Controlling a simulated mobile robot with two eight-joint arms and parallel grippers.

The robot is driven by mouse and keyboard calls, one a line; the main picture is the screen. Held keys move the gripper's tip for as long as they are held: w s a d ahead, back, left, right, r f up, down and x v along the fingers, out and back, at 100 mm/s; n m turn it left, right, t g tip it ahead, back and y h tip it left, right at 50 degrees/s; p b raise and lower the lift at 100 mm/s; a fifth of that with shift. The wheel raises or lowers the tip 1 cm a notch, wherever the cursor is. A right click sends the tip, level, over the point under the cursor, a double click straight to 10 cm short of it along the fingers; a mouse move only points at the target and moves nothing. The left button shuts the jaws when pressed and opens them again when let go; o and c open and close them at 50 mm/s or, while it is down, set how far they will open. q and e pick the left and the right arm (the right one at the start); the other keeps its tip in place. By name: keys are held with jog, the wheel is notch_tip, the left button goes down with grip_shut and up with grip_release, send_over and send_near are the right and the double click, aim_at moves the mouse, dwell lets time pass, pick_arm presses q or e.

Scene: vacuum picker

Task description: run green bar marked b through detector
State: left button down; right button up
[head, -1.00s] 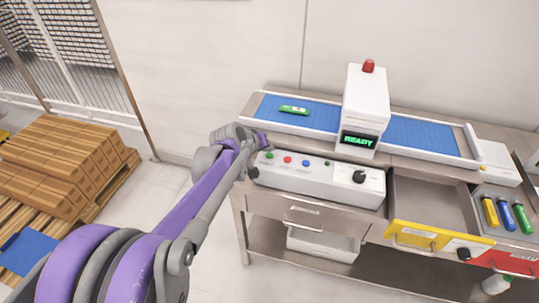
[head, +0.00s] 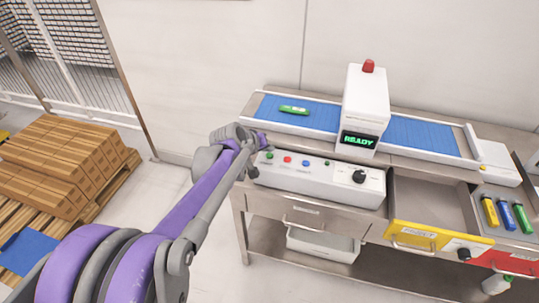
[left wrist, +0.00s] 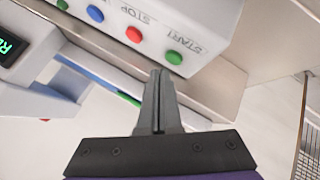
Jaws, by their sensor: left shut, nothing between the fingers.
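The green bar (head: 294,110) lies flat on the left part of the blue conveyor belt (head: 325,118); its lettering is too small to read. The white detector (head: 366,98) straddles the belt to its right, with a green READY display (head: 359,141) and a red lamp (head: 368,66) on top. My left gripper (head: 264,141) is shut and empty at the left end of the white control box (head: 318,180). In the left wrist view its fingertips (left wrist: 159,74) are just short of the green START button (left wrist: 174,58); I cannot tell if they touch. My right gripper is out of view.
The box also has a red STOP button (left wrist: 134,34), a blue button (left wrist: 96,14) and a black knob (head: 359,176). A yellow-fronted drawer (head: 425,238) stands open at right, beside a grey tray (head: 485,225) with yellow, blue and green bars. Stacked cartons (head: 60,160) stand at left.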

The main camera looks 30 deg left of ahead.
pick_arm(q)
jog(key=shift+f, duration=0.1)
jog(key=shift+f, duration=0.35)
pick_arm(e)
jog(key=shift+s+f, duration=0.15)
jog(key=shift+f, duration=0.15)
